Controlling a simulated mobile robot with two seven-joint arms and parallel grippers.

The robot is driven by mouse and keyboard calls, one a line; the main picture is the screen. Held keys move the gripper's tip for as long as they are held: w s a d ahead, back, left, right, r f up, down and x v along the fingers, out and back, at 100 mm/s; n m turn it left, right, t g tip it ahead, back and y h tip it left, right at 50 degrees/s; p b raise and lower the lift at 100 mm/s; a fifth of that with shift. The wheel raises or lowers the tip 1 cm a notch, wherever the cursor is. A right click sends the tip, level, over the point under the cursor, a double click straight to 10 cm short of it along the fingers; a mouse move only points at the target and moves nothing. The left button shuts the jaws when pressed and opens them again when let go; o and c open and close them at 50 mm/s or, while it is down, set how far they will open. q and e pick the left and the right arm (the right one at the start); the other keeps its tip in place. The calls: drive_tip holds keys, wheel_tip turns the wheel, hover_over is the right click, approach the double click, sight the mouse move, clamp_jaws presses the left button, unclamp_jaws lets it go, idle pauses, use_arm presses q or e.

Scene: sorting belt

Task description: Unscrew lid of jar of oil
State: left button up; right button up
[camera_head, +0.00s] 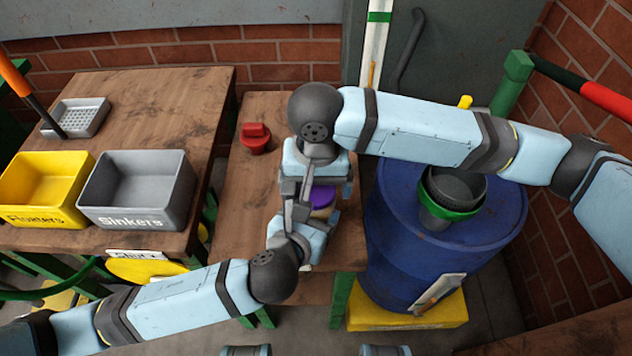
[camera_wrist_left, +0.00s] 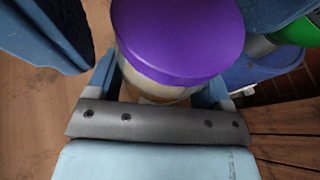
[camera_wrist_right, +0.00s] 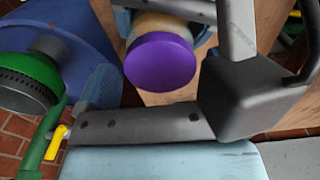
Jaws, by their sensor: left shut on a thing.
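The jar of oil has a purple lid (camera_head: 322,196) and a pale body, and in the head view it is mostly hidden between my two grippers. In the left wrist view the purple lid (camera_wrist_left: 180,38) sits on the jar body (camera_wrist_left: 155,88), which is between my left gripper's fingers (camera_wrist_left: 160,92). My left gripper is shut on the jar. My right gripper (camera_head: 320,172) is at the lid from the far side. Its blue fingers stand apart on either side of the lid in the left wrist view, with gaps. The lid (camera_wrist_right: 160,62) also shows in the right wrist view.
A red knob-like object (camera_head: 256,138) lies on the wooden table (camera_head: 250,195). A blue barrel (camera_head: 480,240) with a green-rimmed dark cup (camera_head: 450,215) stands right. A grey Sinkers bin (camera_head: 140,215) and a yellow Floaters bin (camera_head: 45,217) are on the left table.

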drive_tip(key=shift+r, duration=0.1)
drive_tip(key=shift+r, duration=2.2)
use_arm(q)
drive_tip(key=o, duration=1.7)
drive_tip(key=shift+s, duration=0.1)
